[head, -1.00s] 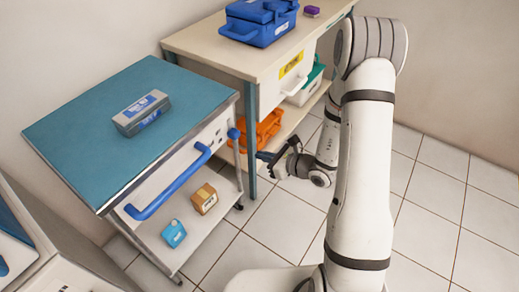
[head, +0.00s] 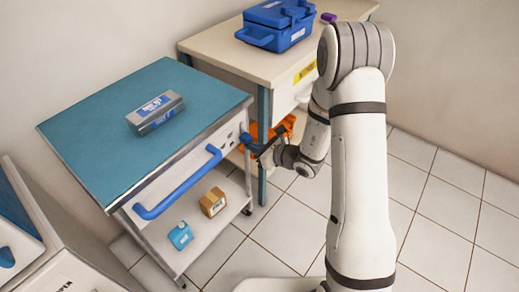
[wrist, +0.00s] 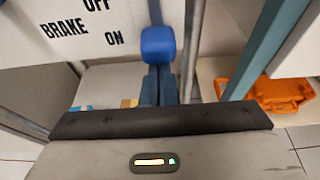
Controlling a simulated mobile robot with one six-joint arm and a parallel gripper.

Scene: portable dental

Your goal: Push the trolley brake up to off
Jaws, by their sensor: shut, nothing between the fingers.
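The trolley (head: 90,125) has a teal top and a white front panel. Its brake lever ends in a blue knob (head: 245,137) at the right end of that panel. In the wrist view the blue knob (wrist: 158,42) is at top centre, about level with the word ON beside it; OFF is printed higher up, next to BRAKE. My gripper (head: 255,147) is beside the knob. In the wrist view its dark fingers (wrist: 158,75) are shut with nothing between them, their tips just under the knob. I cannot tell whether they touch it.
A blue push handle (head: 180,183) runs along the trolley front. A small box (head: 212,202) and a blue container (head: 180,236) stand on its lower shelf. A beige table (head: 225,48) with a blue case (head: 278,25) stands close behind my gripper. An orange case (wrist: 270,92) is low beside it.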

